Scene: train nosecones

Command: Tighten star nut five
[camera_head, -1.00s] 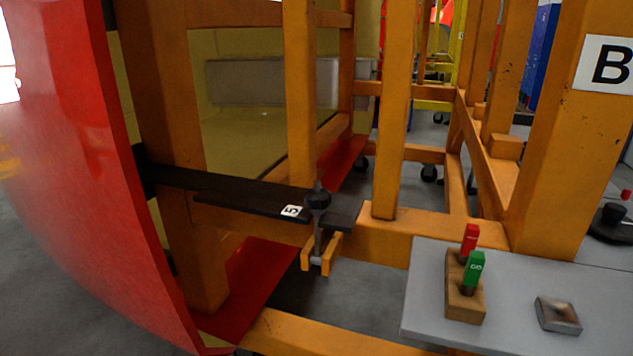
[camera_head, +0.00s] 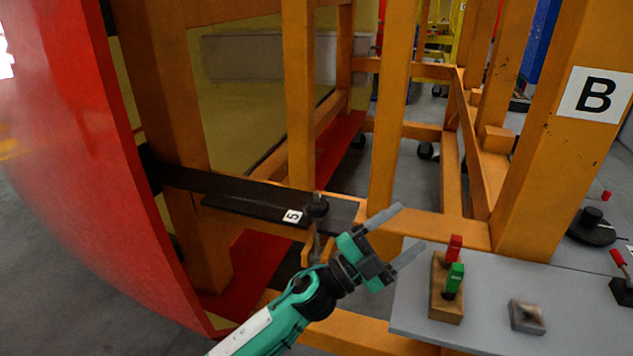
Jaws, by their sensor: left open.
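The black star nut (camera_head: 317,207) sits on an upright bolt beside the white label "5" (camera_head: 292,216), on a black clamp bar (camera_head: 235,196) that runs from the red nosecone (camera_head: 75,150) to the orange frame. My left gripper (camera_head: 392,233) is in front of the frame, just right of and a little below the nut in the picture. Its two grey fingers are spread apart with nothing between them. It does not appear to touch the nut. My arm hides part of the bolt's lower end. My right gripper is not in view.
The orange frame (camera_head: 385,130) has uprights close around the nut. A grey shelf (camera_head: 480,310) at the lower right holds a wooden block (camera_head: 438,287) with red and green pegs and a square metal piece (camera_head: 527,317). A post carries a "B" sign (camera_head: 595,95).

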